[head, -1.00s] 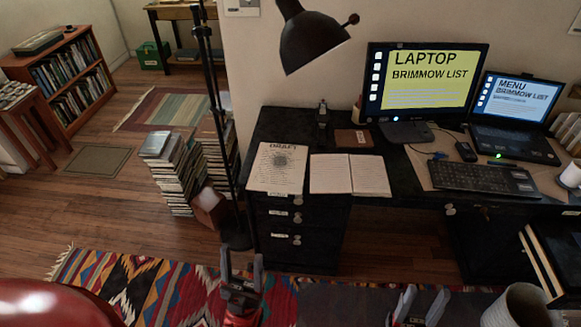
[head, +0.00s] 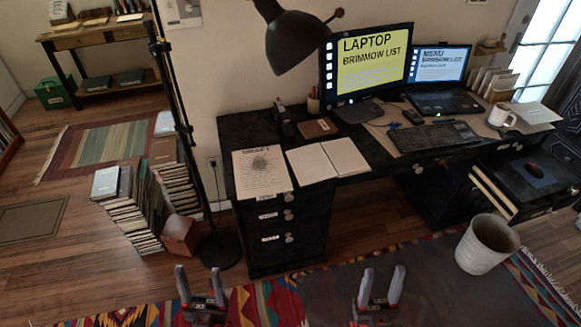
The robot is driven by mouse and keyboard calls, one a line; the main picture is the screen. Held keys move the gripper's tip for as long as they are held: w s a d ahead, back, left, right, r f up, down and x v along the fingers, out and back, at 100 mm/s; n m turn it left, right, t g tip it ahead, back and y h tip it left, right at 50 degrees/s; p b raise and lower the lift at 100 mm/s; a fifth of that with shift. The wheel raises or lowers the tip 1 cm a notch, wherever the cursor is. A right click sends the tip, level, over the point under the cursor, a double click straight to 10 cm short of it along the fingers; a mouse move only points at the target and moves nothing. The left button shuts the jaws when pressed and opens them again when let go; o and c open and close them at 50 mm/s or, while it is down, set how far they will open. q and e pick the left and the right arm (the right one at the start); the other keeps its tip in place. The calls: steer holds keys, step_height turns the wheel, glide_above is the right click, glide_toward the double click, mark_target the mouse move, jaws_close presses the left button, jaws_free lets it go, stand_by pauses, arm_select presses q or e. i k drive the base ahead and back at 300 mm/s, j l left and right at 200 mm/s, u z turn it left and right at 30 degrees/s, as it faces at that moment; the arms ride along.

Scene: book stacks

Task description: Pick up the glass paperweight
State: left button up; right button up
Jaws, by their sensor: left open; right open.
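No clear glass paperweight stands out. A round grey patch (head: 262,164) lies in the middle of the draft sheet (head: 248,185) on the left of the black desk (head: 240,125); I cannot tell whether it is glass or print. My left gripper (head: 200,282) is open and empty, low in the picture in front of the desk drawers, over the patterned rug. My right gripper (head: 382,284) is open and empty, further right in front of the desk. Neither touches anything.
An open notebook (head: 328,161) lies beside the sheet. A black lamp (head: 305,40) hangs above the desk. Monitor (head: 368,65), laptop (head: 440,75), keyboard (head: 435,137) and mug (head: 502,116) fill the right. Book stacks (head: 128,215) and a bin (head: 487,245) stand on the floor.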

mark_target(259, 162)
steer(key=i+j, duration=0.25)
steer(key=j, duration=0.15)
steer(key=i+j, duration=0.2)
steer(key=j, duration=0.15)
steer(key=i+j+z, duration=0.1)
steer(key=i+j, duration=0.15)
steer(key=j, duration=0.15)
steer(key=i+j, duration=0.2)
steer(key=j, duration=0.2)
steer(key=i+j, duration=0.2)
steer(key=j, duration=0.2)
steer(key=z, duration=0.05)
